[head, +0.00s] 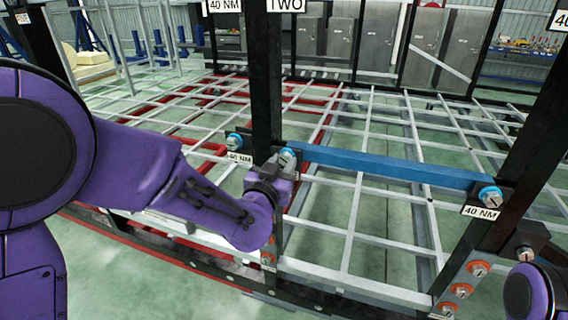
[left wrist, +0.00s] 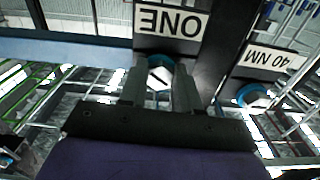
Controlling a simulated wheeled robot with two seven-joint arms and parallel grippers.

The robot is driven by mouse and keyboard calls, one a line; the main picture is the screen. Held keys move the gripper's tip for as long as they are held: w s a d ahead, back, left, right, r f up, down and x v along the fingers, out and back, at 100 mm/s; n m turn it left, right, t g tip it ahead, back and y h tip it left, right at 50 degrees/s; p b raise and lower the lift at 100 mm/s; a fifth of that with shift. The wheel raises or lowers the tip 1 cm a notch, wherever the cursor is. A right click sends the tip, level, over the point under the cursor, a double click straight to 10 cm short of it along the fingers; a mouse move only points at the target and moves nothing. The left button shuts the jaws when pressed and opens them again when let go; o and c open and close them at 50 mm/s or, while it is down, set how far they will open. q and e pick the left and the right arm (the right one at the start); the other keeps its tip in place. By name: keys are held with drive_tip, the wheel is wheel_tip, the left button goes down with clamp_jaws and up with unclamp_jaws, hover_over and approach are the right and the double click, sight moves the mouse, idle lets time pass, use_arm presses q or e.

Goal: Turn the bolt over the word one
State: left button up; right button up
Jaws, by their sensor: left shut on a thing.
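The bolt (left wrist: 160,76), with a pale hex head and blue washer, sits on a dark post. The white label ONE (left wrist: 171,22) is beside it, upside down in the left wrist view. My left gripper (left wrist: 160,88) is shut on this bolt, with a finger on each side of its head. In the head view, my left gripper (head: 284,168) is at the left end of a blue bar, and the bolt's blue washer (head: 287,154) shows just above it. The ONE label is hidden there. My right gripper is out of view.
Another blue-washered bolt (left wrist: 252,95) is close by, with a 40 NM label (left wrist: 272,61). The blue bar (head: 390,165) runs right to a further bolt (head: 490,196) on a dark post. Orange-washered bolts (head: 461,290) are at lower right.

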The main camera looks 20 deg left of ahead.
use_arm(q)
drive_tip(key=m, duration=0.5)
drive_tip(key=shift+a+f, duration=0.1)
drive_tip(key=shift+f, duration=0.1)
idle(0.4)
drive_tip(key=o, duration=0.9)
drive_tip(key=shift+s, duration=0.1)
drive_tip(key=shift+o, duration=0.8)
drive_tip(key=shift+s+r, duration=0.1)
drive_tip(key=shift+r, duration=0.15)
